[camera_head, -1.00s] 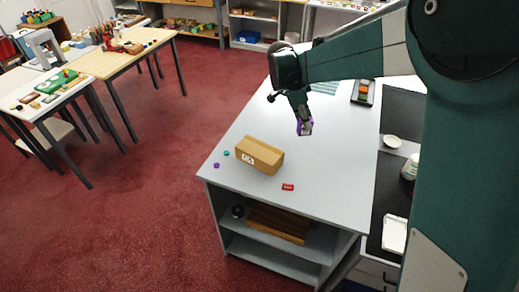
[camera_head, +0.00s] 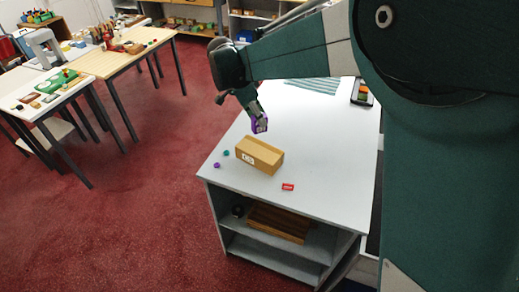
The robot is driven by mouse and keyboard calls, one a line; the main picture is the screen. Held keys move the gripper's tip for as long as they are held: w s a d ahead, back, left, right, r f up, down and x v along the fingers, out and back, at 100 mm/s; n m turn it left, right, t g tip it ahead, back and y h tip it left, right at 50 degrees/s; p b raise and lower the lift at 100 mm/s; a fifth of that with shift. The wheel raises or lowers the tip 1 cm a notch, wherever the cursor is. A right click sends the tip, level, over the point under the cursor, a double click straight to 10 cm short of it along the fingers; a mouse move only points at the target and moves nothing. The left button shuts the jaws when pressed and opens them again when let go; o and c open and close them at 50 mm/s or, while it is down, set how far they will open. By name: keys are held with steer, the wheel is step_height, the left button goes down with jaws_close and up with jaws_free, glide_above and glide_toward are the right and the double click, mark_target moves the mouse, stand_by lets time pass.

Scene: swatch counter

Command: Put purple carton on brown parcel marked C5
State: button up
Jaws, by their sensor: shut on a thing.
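The brown parcel (camera_head: 262,152) lies on the pale counter near its left edge. It has a white label on its front face, too small to read surely. My gripper (camera_head: 258,119) is shut on the purple carton (camera_head: 260,126). It holds the carton tilted, just above and behind the parcel's top in the picture. I cannot tell the exact gap between carton and parcel. Part of the carton is hidden by the fingers.
A small red block (camera_head: 288,187) lies right of the parcel. A teal piece (camera_head: 226,153) and a purple piece (camera_head: 217,165) lie to its left. A dark tray (camera_head: 362,93) and a striped cloth (camera_head: 312,86) are at the back. The counter's middle is clear.

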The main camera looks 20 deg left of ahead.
mark_target(260, 131)
steer(key=shift+f, duration=0.15)
steer(key=shift+f, duration=3)
steer(key=shift+f, duration=1.9)
steer(key=shift+f, duration=0.15)
steer(key=o, duration=0.9)
steer(key=v, duration=1.2)
steer(key=shift+r, duration=0.2)
